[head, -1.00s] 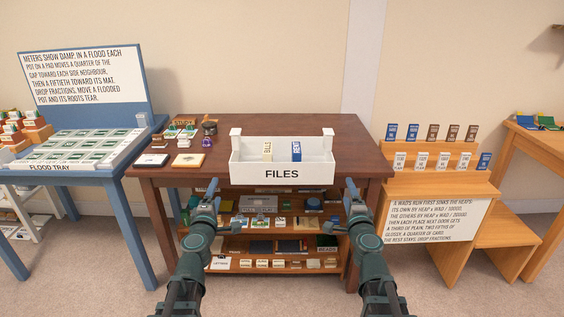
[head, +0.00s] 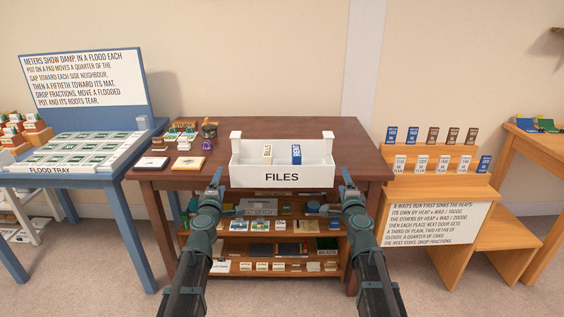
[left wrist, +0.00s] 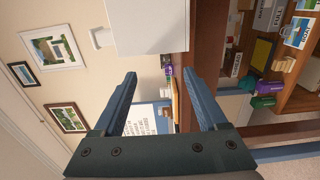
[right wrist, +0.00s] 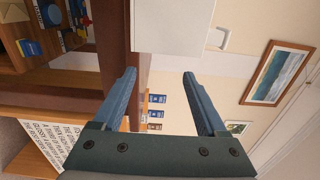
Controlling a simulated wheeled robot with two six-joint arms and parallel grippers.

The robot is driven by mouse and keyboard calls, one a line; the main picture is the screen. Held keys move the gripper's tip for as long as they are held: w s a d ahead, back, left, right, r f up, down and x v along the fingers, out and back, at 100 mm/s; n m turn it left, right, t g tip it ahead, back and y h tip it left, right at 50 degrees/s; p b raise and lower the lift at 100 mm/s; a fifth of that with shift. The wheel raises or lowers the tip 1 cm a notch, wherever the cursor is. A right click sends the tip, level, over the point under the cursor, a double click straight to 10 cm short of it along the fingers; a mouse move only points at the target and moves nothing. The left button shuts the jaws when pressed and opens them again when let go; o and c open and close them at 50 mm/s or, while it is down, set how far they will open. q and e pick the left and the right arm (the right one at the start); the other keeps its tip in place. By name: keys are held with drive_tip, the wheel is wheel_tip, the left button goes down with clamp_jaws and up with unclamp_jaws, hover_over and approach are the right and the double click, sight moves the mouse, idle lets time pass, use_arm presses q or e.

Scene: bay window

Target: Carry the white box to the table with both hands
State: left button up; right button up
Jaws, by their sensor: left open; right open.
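The white box (head: 312,174), labelled FILES, is over the front edge of the brown table (head: 215,135) in the head view. It holds a cream folder and a blue folder, both upright, and has a raised tab at each side. My left gripper (head: 216,177) is open and apart from the box, just left of its left end. My right gripper (head: 347,178) is open just right of its right end. The box's white side also shows ahead of the fingers in the left wrist view (left wrist: 150,25) and the right wrist view (right wrist: 172,25). Neither gripper touches it visibly.
Small cards and pots lie on the table's left part. Shelves (head: 265,225) packed with small items are under the tabletop. A blue table with a flood tray (head: 50,169) stands at left, a stepped wooden stand (head: 440,182) at right. The table's back right is clear.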

use_arm(q)
drive_tip(key=w, duration=0.2)
drive_tip(key=w+d, duration=0.1)
drive_tip(key=w, duration=0.3)
drive_tip(key=shift+d, duration=0.25)
use_arm(e)
drive_tip(key=w, duration=0.2)
drive_tip(key=w+a, duration=0.1)
drive_tip(key=w, duration=0.3)
drive_tip(key=shift+a, duration=0.25)
